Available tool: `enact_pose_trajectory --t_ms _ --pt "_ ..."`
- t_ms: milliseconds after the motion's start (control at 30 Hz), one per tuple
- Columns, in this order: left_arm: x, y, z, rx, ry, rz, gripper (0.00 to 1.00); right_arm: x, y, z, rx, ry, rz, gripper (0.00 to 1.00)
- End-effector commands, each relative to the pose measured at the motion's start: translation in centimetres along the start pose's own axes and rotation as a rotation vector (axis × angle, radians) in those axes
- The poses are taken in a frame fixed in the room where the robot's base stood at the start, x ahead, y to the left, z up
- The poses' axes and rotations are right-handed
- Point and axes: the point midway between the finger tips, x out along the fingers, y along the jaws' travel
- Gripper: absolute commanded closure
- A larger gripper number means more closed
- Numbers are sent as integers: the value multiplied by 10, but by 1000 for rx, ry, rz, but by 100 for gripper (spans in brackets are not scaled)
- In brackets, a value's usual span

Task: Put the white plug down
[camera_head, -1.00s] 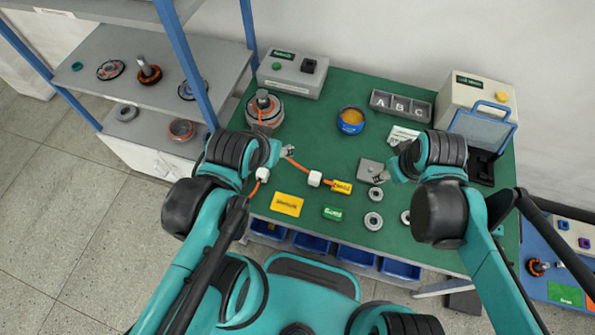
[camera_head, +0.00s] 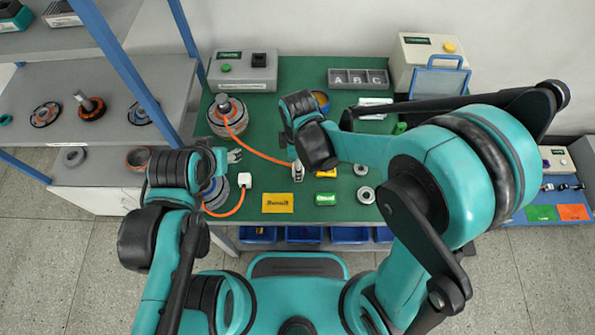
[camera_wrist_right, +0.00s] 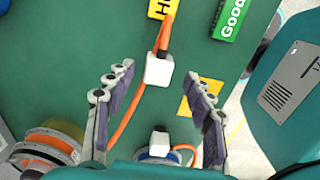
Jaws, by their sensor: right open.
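A white plug (camera_wrist_right: 159,69) on an orange cable lies on the green table in the right wrist view, between and just beyond my right fingertips. My right gripper (camera_wrist_right: 159,84) is open; in the head view the gripper (camera_head: 298,172) is low over the table's middle and mostly hides this plug. A second white plug (camera_head: 245,180) sits left of it with its own orange cable; it also shows in the right wrist view (camera_wrist_right: 160,139). My left gripper (camera_head: 235,156) is above this second plug, too small to read its fingers.
A hub motor (camera_head: 226,116) stands at the table's back left, another (camera_head: 213,192) by my left arm. Yellow (camera_head: 278,203) and green (camera_head: 326,199) labels lie along the front. Grey rings (camera_head: 366,195) lie to the right. Blue bins (camera_head: 304,234) hang below the front edge.

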Motion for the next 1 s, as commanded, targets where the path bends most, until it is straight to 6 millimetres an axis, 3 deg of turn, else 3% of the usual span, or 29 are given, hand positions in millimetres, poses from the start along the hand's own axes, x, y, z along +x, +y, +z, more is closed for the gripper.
enact_pose_trajectory --t_ms 33,133,400,600,1000 --pt "8 0 6 0 0 0 51 13 2 0 1 0 0 47" --pt "13 0 9 0 0 0 51 28 2 0 1 0 1 47" --pt "12 0 9 0 0 0 51 30 2 0 1 0 1 47" --pt "12 0 9 0 0 0 51 30 2 0 1 0 1 99" --pt "10 0 8 0 0 0 51 26 2 0 1 0 1 100"
